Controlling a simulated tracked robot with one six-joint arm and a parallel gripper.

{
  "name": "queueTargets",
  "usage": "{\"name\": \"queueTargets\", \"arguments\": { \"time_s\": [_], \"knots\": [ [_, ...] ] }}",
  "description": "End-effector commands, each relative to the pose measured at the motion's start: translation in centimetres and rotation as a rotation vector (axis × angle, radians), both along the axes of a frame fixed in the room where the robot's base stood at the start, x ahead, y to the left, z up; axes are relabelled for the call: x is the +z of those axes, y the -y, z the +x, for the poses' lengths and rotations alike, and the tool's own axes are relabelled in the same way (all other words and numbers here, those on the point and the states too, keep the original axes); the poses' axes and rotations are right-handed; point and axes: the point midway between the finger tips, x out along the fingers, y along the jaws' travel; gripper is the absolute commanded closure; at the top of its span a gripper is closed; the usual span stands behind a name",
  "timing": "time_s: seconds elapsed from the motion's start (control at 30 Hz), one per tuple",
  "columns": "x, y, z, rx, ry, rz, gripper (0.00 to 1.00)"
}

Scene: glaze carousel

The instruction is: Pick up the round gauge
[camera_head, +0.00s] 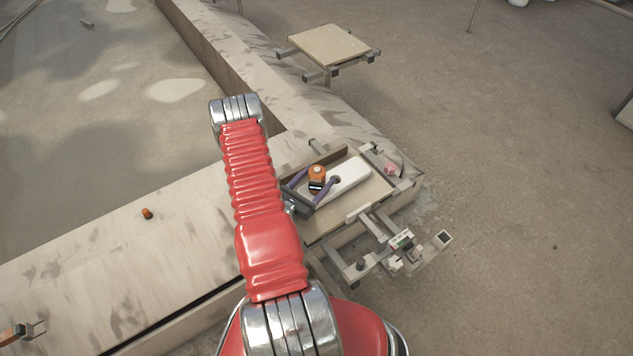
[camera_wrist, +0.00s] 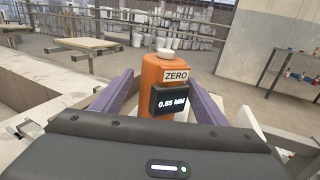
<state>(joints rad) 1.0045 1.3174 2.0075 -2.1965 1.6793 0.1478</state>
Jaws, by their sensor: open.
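The round gauge (camera_head: 317,173) is an orange cylinder with a dark display. In the wrist view the gauge (camera_wrist: 163,75) stands upright, with a white knob on top, a "ZERO" label and a screen reading 0.65 MM. My gripper (camera_head: 312,186) is open, and its two purple fingers lie on either side of the gauge. In the wrist view the fingers of my gripper (camera_wrist: 160,100) show left and right of it, with a gap on both sides. The gauge's lower part is hidden behind the gripper body. A white slab (camera_head: 351,172) lies by the gauge on a tan board.
The tan board (camera_head: 375,192) has raised bars at its edges. A pink object (camera_head: 391,169) sits at its right corner. A small orange piece (camera_head: 147,213) lies on the ledge at left. A bracket with small devices (camera_head: 402,241) juts out in front. Another board (camera_head: 328,45) stands behind.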

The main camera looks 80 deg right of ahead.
Motion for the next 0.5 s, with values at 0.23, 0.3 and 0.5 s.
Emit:
{"name": "queueTargets", "arguments": {
  "time_s": [0.23,0.3,0.5],
  "knots": [
    [0.00,-0.02,0.02,0.000,0.000,0.000,0.33],
    [0.00,-0.02,0.02,0.000,0.000,0.000,0.33],
    [-0.01,-0.03,0.02,0.000,0.000,0.000,0.36]
  ]
}}
